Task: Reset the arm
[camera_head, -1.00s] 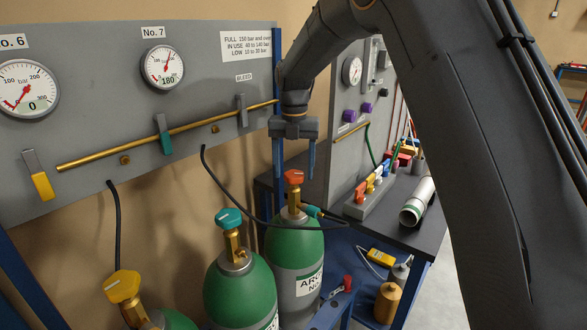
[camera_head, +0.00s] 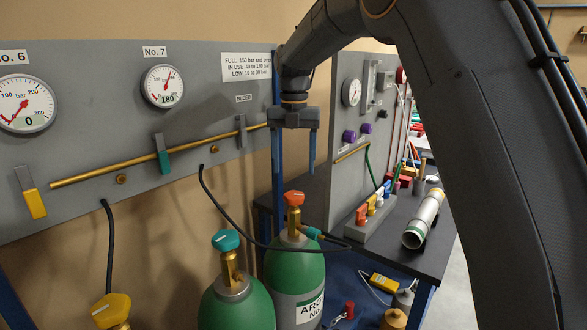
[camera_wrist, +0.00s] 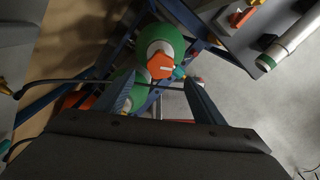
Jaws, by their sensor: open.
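My gripper (camera_head: 295,155) hangs pointing down, open and empty, in front of the right end of the grey gauge panel. One blue-tipped finger is on each side of a clear gap. Below it stands a green cylinder (camera_head: 290,268) with an orange valve knob (camera_head: 294,198). The knob is below the fingertips and apart from them. In the wrist view the orange knob (camera_wrist: 160,66) shows beyond and between the two fingers (camera_wrist: 158,98). My arm comes in from the upper right and hides part of the room.
A green cylinder with a teal knob (camera_head: 226,240) and a yellow knob (camera_head: 110,310) stand to the left. The gauge panel (camera_head: 90,90) carries a brass pipe with levers. A dark bench (camera_head: 390,240) at right holds coloured blocks and a white tube (camera_head: 424,220). A black hose (camera_head: 225,215) runs near the orange knob.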

